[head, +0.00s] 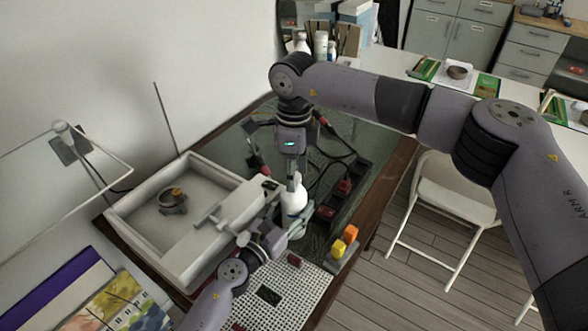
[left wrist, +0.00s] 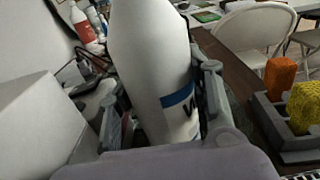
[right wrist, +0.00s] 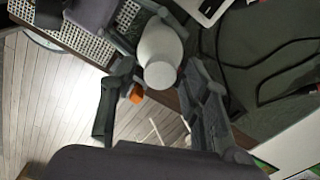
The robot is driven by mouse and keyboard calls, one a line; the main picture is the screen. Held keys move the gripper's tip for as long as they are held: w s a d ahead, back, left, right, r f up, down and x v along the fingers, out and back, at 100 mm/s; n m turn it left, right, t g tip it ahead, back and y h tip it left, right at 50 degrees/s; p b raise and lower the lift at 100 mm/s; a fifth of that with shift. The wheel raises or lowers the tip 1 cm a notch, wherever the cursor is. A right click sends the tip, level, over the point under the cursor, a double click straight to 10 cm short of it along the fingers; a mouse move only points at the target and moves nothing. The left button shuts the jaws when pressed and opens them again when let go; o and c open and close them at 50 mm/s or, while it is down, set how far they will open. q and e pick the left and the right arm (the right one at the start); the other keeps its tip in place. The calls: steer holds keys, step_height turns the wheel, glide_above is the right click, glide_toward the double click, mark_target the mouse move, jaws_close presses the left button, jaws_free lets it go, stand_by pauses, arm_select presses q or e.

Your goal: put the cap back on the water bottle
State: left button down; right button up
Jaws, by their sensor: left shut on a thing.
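The white water bottle (head: 294,203) stands upright at the tray's right side. My left gripper (head: 286,229) is shut around its body, and the left wrist view shows the bottle (left wrist: 150,65) between both fingers, with its top out of frame. My right gripper (head: 293,178) points down over the bottle's top. In the right wrist view its fingers (right wrist: 160,85) are spread, with the bottle's shoulder (right wrist: 158,40) between them and apart from them. A round white end (right wrist: 160,75) tops the neck; it looks like the cap, but I cannot tell how it is seated.
A white tray (head: 125,215) holding a small grey and orange item (head: 173,200) lies to the left. A white perforated mat (head: 290,290) is in front. Orange and yellow blocks (head: 344,242) sit in a grey holder at right. Black cables lie behind the bottle.

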jaws_close()
stand_by(0.3)
steer(key=shift+o, duration=1.3)
jaws_free()
steer(key=shift+r, duration=0.1)
step_height(320, 180, up, 12)
